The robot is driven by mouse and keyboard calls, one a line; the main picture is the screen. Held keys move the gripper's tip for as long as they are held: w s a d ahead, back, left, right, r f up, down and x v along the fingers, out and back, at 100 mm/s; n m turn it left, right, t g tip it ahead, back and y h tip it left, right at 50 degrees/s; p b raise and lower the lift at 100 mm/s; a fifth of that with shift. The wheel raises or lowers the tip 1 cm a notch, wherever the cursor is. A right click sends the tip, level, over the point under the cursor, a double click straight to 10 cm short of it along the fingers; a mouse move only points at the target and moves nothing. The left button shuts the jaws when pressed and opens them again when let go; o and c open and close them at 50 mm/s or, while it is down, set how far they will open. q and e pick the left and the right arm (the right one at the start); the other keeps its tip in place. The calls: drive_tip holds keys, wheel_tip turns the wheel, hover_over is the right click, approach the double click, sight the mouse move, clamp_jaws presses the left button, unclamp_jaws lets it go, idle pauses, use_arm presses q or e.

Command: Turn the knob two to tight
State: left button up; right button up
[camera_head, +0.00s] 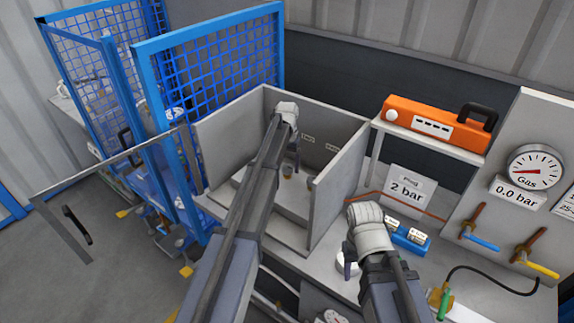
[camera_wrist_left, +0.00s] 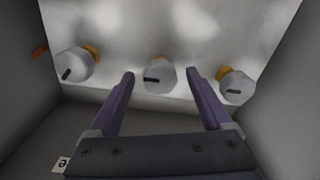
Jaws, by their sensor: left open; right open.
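Three round grey knobs with dark pointer marks and orange-yellow collars sit in a row on a pale panel in the left wrist view: a left knob (camera_wrist_left: 75,65), a middle knob (camera_wrist_left: 160,76) and a right knob (camera_wrist_left: 236,87). No number shows beside them, but the middle one would be second from either side. Its mark points left. My left gripper (camera_wrist_left: 160,72) is open, its fingertips on either side of the middle knob; I cannot tell whether they touch it. In the head view my left arm reaches into the grey open box (camera_head: 349,180). My right gripper (camera_head: 348,264) is open outside the box.
Box walls stand close around my left gripper. An orange case (camera_head: 436,122) sits on a shelf at right, above a "2 bar" sign (camera_head: 407,191). A gas gauge (camera_head: 535,168) and valve handles are further right. A blue mesh cage (camera_head: 222,75) and open door stand left.

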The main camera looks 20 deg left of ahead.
sight(287, 167)
use_arm(q)
wheel_tip(287, 167, up, 8)
drive_tip(key=p, duration=0.7)
drive_tip(key=shift+f, duration=0.2)
drive_tip(key=s+d+n, duration=0.1)
drive_tip(key=s+d, duration=0.2)
drive_tip(key=s, duration=1.2)
drive_tip(key=s+d, duration=0.3)
drive_tip(key=s, duration=1.2)
drive_tip(key=s+d+f+m+y+b, duration=0.1)
drive_tip(key=s+d+f+m+b, duration=0.2)
drive_tip(key=d, duration=0.8)
drive_tip(key=s+f+b, duration=0.2)
drive_tip(key=s, duration=0.1)
drive_tip(key=shift+m, duration=0.3)
drive_tip(key=shift+s+f, duration=0.1)
drive_tip(key=shift+a, duration=0.1)
